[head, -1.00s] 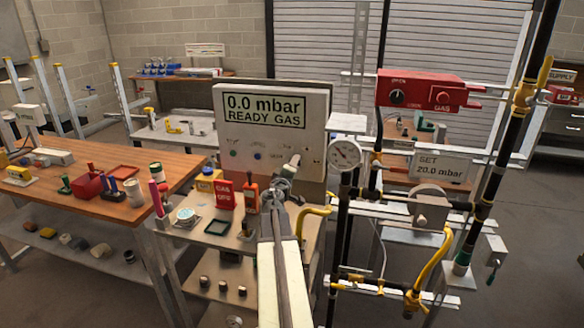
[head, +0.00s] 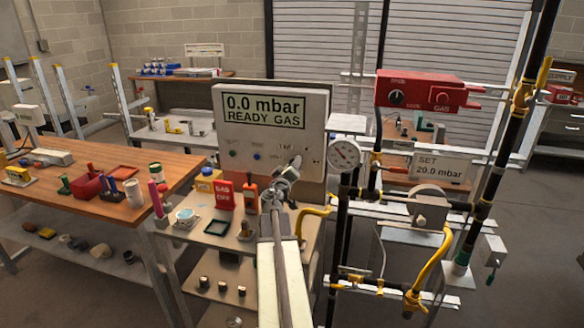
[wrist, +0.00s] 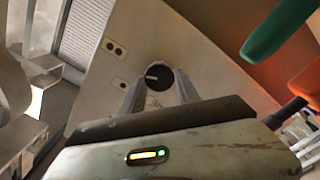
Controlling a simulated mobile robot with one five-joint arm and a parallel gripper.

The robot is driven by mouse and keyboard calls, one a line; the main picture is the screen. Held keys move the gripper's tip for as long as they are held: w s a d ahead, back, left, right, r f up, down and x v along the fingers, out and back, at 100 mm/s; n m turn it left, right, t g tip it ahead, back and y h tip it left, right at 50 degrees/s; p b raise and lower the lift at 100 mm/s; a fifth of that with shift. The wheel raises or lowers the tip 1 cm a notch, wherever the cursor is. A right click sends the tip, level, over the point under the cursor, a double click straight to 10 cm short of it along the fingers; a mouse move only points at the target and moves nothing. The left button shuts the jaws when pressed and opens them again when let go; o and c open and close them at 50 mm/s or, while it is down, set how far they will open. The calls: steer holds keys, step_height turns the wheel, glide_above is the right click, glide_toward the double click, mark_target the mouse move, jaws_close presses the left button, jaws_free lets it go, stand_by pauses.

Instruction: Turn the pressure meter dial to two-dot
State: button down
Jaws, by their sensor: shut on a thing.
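The pressure meter (head: 315,110) is a pale box whose screen reads "0.0 mbar READY GAS". Its black round dial (wrist: 158,76) shows in the wrist view, with a short white mark pointing left. My gripper (wrist: 158,88) has one finger on each side of this dial and is shut on it. In the head view my gripper (head: 292,168) is at the lower right of the meter's front and hides the dial. The wrist view shows two small plates with dark dots on the panel, left of the dial. The dots' meaning is unclear.
A round gauge (head: 344,154) and black pipes with yellow fittings stand close to the right. A red gas box (head: 420,91) is above them. Red "GAS OFF" block (head: 224,194) and an orange-red tool (head: 250,192) stand left of my arm. A wooden table (head: 110,180) is at left.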

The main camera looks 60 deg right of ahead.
steer(key=c, duration=0.9)
jaws_free()
steer(key=shift+o, duration=0.2)
steer(key=v, duration=0.7)
steer(key=shift+s+a, duration=0.15)
steer(key=shift+a, duration=0.15)
steer(key=shift+r, duration=0.1)
